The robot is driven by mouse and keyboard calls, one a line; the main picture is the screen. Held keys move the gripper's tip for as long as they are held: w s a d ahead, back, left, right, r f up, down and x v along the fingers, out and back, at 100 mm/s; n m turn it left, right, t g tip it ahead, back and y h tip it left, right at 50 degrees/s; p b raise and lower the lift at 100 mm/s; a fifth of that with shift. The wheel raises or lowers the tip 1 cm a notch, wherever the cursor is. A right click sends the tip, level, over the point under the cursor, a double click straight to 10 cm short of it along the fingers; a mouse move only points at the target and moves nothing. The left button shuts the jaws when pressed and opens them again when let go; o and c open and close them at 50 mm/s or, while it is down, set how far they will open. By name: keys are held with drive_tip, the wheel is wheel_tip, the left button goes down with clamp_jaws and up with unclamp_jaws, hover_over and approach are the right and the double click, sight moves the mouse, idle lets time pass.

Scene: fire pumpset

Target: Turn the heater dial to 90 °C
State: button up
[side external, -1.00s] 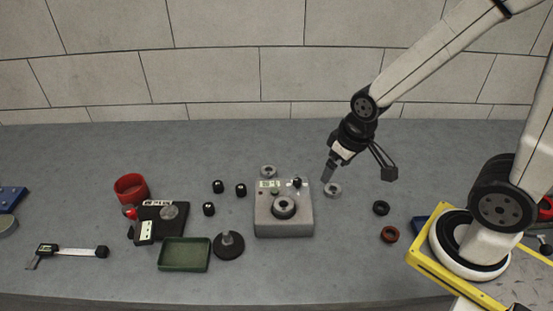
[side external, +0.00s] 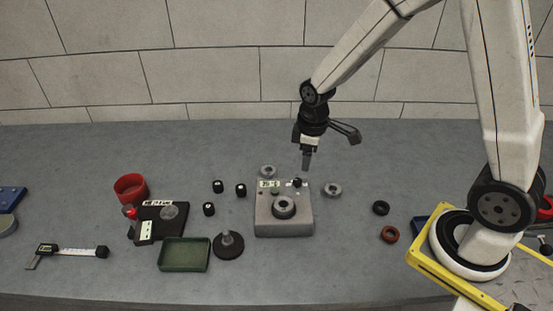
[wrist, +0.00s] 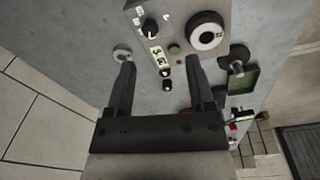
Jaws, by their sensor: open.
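The heater is a grey box (side external: 284,221) at the middle of the bench, with a ring-shaped part (side external: 284,206) on its top. Its small black dial (side external: 297,183) is at the back right of the top; in the wrist view the dial (wrist: 149,27) has a white pointer mark. The display (side external: 269,184) at the back left is lit, but I cannot read it surely. A green button (wrist: 174,49) sits beside the display. My gripper (side external: 306,165) is open and empty, pointing down above the box's back right, apart from the dial. In the wrist view the fingers (wrist: 160,68) frame the display side.
Grey rings lie behind (side external: 268,171) and right of the box (side external: 333,190). Several black caps (side external: 241,190), a green tray (side external: 184,254) and a black stand (side external: 229,246) lie to the left. Black (side external: 381,208) and reddish (side external: 390,234) rings lie to the right.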

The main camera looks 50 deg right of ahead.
sight(297, 180)
drive_tip(key=shift+w+d+f+n+g, duration=0.2)
drive_tip(key=shift+w+f+n, duration=0.45)
drive_tip(key=shift+w, duration=0.15)
drive_tip(key=shift+w+d+f+n+g, duration=0.15)
drive_tip(key=shift+w+f+n+g, duration=0.05)
drive_tip(key=shift+w+f+n, duration=0.45)
drive_tip(key=shift+w+f, duration=0.1)
drive_tip(key=shift+f, duration=3.65)
drive_tip(key=shift+c, duration=0.2)
clamp_jaws()
